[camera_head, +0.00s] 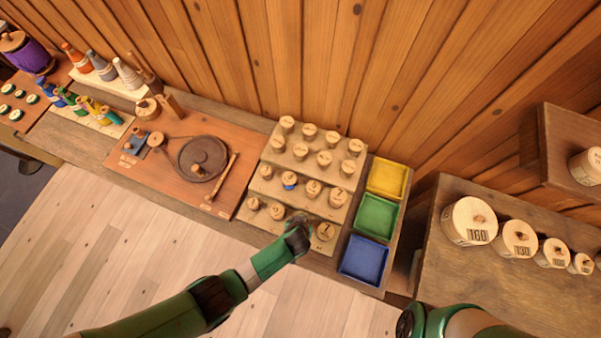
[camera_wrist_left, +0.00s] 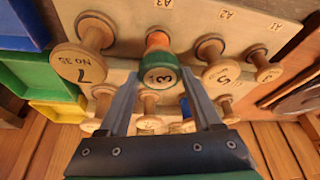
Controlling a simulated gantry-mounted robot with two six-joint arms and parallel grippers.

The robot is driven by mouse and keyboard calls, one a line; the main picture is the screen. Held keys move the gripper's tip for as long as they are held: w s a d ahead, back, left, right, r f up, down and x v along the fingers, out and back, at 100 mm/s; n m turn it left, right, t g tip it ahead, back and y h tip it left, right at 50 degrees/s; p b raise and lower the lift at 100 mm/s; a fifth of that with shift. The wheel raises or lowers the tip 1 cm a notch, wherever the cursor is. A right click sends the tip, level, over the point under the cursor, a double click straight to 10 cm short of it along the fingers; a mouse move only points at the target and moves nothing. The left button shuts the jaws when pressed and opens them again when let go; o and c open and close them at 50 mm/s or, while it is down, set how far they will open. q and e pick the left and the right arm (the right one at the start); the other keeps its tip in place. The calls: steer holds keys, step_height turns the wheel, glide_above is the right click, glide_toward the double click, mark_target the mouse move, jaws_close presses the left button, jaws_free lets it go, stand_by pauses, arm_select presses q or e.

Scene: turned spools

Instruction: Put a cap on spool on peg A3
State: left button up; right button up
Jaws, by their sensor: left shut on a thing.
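In the left wrist view, a round wooden piece marked 3 (camera_wrist_left: 160,76) sits between the fingers of my left gripper (camera_wrist_left: 163,76), which is shut on it. It lines up with an orange-wound spool (camera_wrist_left: 158,40) under the label A3. Whether the piece touches that spool is unclear. In the head view my left gripper (camera_head: 298,222) is over the front row of the stepped rack (camera_head: 262,222) and hides that spot. Part of my right arm shows at the bottom right, but its gripper is out of view.
Wooden pieces marked 7 (camera_wrist_left: 79,63) and 5 (camera_wrist_left: 221,73) stand close on either side. Several more fill the rack's rows behind. Yellow (camera_head: 388,178), green (camera_head: 377,216) and blue (camera_head: 365,259) trays lie to the right. Numbered round boxes (camera_head: 470,222) stand farther right.

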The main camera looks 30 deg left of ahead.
stand_by(0.3)
arm_select(q)
steer(key=shift+f, duration=0.25)
steer(key=shift+f+b, duration=0.65)
steer(key=shift+b, duration=0.25)
stand_by(0.7)
steer(key=o, duration=1)
steer(key=shift+r, duration=0.1)
steer(key=p+v, duration=1.1)
steer(key=p, duration=0.1)
